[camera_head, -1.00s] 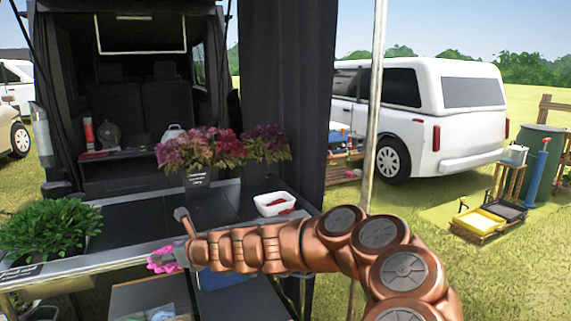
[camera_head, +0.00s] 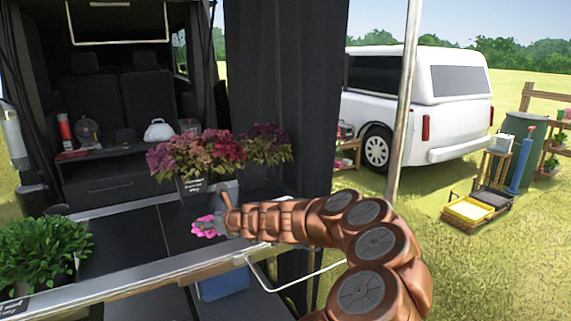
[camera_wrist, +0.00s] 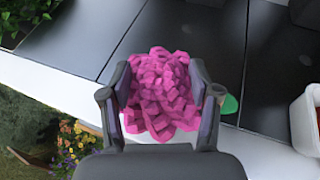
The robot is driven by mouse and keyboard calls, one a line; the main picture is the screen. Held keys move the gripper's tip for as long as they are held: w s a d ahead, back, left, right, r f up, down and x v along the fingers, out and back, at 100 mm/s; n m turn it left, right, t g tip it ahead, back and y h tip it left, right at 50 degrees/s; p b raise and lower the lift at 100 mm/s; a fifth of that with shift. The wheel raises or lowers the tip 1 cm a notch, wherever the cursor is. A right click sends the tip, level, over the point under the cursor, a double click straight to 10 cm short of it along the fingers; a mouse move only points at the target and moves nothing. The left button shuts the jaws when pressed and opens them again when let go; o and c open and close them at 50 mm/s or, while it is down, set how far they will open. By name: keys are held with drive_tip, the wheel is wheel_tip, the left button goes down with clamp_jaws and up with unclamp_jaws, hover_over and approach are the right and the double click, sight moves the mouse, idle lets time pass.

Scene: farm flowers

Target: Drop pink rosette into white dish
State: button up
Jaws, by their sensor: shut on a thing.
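The pink rosette (camera_head: 207,227) is held at the end of my arm above the dark table top near its front edge. In the wrist view, the ruffled pink rosette (camera_wrist: 160,95) fills the space between the two fingers of my gripper (camera_wrist: 160,80), which is shut on it. The white dish (camera_wrist: 304,125) shows only in part at the right edge of the wrist view, with something red inside. The rosette is to the left of the dish and apart from it. In the head view my arm hides the dish.
Pots of pink and purple flowers (camera_head: 205,160) stand on the table behind my gripper. A leafy green plant (camera_head: 42,250) is at the left end. A metal pole (camera_head: 404,110) rises right of the table. A small green piece (camera_wrist: 229,104) shows beside the right finger.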

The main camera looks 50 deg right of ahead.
drive_tip(key=s+d+r+m+h+p, duration=0.2)
drive_tip(key=d+r+p, duration=0.2)
drive_tip(key=d, duration=1)
drive_tip(key=s+d+r+m+h+p, duration=0.15)
drive_tip(key=d+r+p, duration=0.3)
drive_tip(key=d, duration=0.95)
drive_tip(key=shift+h, duration=0.25)
drive_tip(key=f+b, duration=0.3)
drive_tip(key=b, duration=0.2)
drive_tip(key=f+b, duration=0.2)
drive_tip(key=b, duration=0.1)
drive_tip(key=shift+s+a+f, duration=0.2)
drive_tip(key=shift+s+f, duration=0.1)
drive_tip(key=shift+s, duration=0.05)
drive_tip(key=shift+r, duration=0.1)
drive_tip(key=o, duration=1)
